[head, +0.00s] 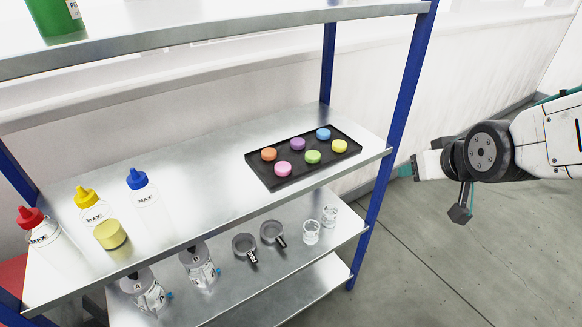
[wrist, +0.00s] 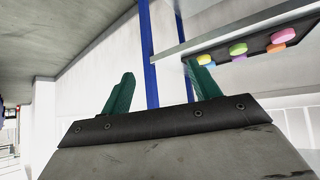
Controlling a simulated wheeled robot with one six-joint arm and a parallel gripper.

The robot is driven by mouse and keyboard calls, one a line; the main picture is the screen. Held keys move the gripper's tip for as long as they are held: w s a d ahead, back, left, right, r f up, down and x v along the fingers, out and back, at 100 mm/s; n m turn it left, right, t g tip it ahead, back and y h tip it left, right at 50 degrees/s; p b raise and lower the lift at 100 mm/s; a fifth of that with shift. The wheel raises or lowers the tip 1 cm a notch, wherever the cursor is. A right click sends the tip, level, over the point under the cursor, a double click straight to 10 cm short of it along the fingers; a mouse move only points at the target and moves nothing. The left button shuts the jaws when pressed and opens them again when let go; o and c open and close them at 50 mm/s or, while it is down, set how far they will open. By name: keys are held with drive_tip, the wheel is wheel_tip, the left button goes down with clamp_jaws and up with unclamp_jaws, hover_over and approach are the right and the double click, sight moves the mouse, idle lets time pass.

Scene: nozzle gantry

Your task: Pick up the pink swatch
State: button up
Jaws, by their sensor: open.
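The pink swatch (head: 283,169) is a small round disc at the front left of a black tray (head: 270,184) on the metal shelf. In the wrist view, a pink swatch (wrist: 283,36) shows on the tray at the upper right. My gripper (head: 404,170) is to the right of the shelf, past its blue post, apart from the tray and pointing left. In the wrist view its two green fingers (wrist: 160,85) stand wide apart with nothing between them.
Orange (head: 268,154), purple (head: 297,144), blue (head: 323,134), green (head: 313,157) and yellow (head: 339,146) swatches share the tray. A blue post (head: 400,85) stands between my gripper and the tray. An upper shelf (head: 200,32) hangs above.

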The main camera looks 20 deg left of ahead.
drive_tip(key=w+a+f+n+t+y, duration=0.1)
drive_tip(key=a+f+n+y, duration=0.15)
drive_tip(key=a, duration=0.55)
drive_tip(key=w+a+f+n+t+y, duration=0.1)
drive_tip(key=w+a+f+y, duration=0.15)
drive_tip(key=a, duration=0.45)
drive_tip(key=n+y, duration=0.2)
drive_tip(key=y, duration=0.2)
approach(286, 169)
drive_tip(key=x, duration=0.4)
drive_tip(key=shift+w+d+m, duration=0.25)
drive_tip(key=shift+d, duration=0.05)
drive_tip(key=x, duration=0.7)
drive_tip(key=shift+s+a, duration=0.1)
drive_tip(key=shift+a, duration=0.45)
drive_tip(key=c, duration=1)
